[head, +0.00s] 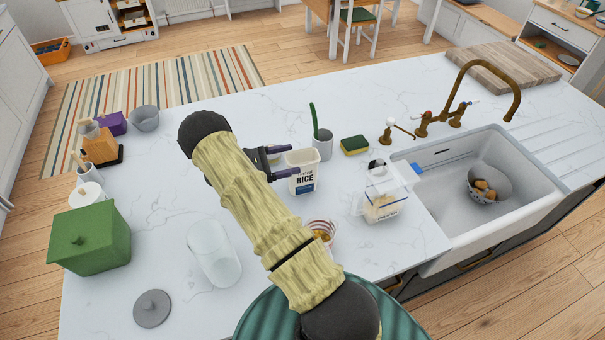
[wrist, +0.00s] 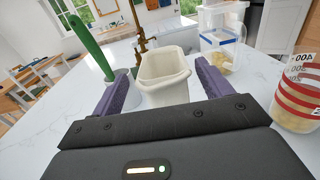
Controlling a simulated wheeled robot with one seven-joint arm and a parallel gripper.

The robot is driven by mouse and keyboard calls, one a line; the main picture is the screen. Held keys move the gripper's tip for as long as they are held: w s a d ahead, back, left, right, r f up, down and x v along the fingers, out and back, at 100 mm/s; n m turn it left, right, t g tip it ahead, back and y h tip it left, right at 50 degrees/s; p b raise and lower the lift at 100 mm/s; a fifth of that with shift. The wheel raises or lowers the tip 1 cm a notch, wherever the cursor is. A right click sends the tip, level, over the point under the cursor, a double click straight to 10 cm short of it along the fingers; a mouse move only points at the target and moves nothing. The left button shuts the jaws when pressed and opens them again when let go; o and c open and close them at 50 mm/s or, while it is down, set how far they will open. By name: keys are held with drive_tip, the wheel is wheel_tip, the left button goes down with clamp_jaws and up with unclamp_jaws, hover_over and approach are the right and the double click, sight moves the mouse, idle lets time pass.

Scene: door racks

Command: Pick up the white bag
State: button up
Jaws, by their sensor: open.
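The white bag (head: 303,180) is an open-topped white container with a dark RICE label, standing upright on the white counter. In the wrist view the white bag (wrist: 166,84) sits straight ahead, between the two purple fingers. My gripper (head: 287,160) is open and reaches low over the counter from the left, with its fingers at the bag's near side. In the wrist view my gripper (wrist: 163,72) shows a finger on each side of the bag with nothing clamped. Whether either finger touches the bag is hard to tell.
A grey cup with a green-handled brush (head: 322,142) stands just behind the bag. A clear container (head: 380,200) is to the right, beside the sink (head: 440,225). A patterned cup (head: 321,231) and a glass jar (head: 214,254) stand nearer. A sponge (head: 355,145) lies behind.

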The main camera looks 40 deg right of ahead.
sight(308, 159)
drive_tip(key=shift+p+x, duration=0.8)
drive_tip(key=shift+p, duration=0.05)
drive_tip(key=p+x, duration=0.2)
drive_tip(key=x, duration=0.1)
drive_tip(key=shift+s+d+f, duration=0.1)
drive_tip(key=shift+s+d, duration=0.1)
drive_tip(key=shift+d, duration=0.05)
drive_tip(key=shift+w+a+f, duration=0.1)
drive_tip(key=shift+a, duration=0.25)
drive_tip(key=shift+d, duration=0.15)
drive_tip(key=c, duration=1.7)
